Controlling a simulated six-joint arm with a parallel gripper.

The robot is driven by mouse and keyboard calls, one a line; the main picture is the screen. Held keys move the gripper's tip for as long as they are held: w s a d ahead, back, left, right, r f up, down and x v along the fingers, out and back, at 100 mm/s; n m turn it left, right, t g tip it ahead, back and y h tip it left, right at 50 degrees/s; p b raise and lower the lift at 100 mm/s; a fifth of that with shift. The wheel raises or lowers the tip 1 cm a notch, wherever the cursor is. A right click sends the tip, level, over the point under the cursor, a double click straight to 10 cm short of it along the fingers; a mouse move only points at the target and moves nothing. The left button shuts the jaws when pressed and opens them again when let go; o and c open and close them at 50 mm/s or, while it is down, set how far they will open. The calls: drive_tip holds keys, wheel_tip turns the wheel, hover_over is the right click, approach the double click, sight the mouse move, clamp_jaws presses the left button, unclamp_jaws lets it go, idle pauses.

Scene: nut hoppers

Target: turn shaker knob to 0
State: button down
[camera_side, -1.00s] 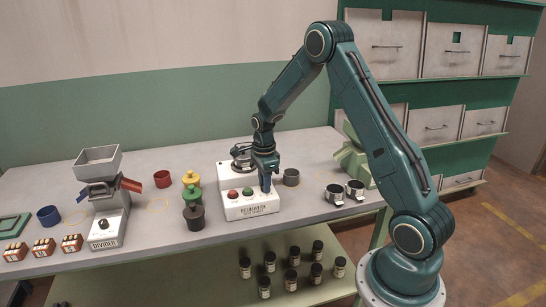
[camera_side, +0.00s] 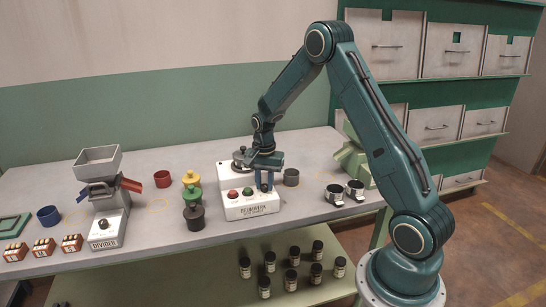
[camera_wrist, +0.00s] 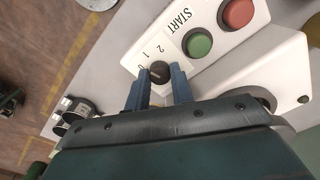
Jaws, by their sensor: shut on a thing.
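The shaker (camera_side: 252,208) is a white box on the bench with a red button (camera_side: 233,194) and a green button (camera_side: 248,191) on top. Its dark knob (camera_wrist: 159,72) sits beside the START label in the wrist view. The numerals 2 and 1 are readable by the knob, with a partly covered 0 near the left finger. My gripper (camera_wrist: 156,88) is shut on the knob, one blue finger on each side. The side view shows my gripper (camera_side: 264,182) pointing down at the box's right end. The knob's exact pointer direction is too small to tell.
A divider machine (camera_side: 106,205) stands at the left. Several dark jars (camera_side: 293,256) stand on the lower shelf.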

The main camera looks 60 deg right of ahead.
sight(264, 185)
drive_tip(key=n, duration=0.6)
idle(0.5)
drive_tip(key=c, duration=1.2)
unclamp_jaws()
drive_tip(key=shift+r, duration=0.1)
wheel_tip(264, 185, up, 14)
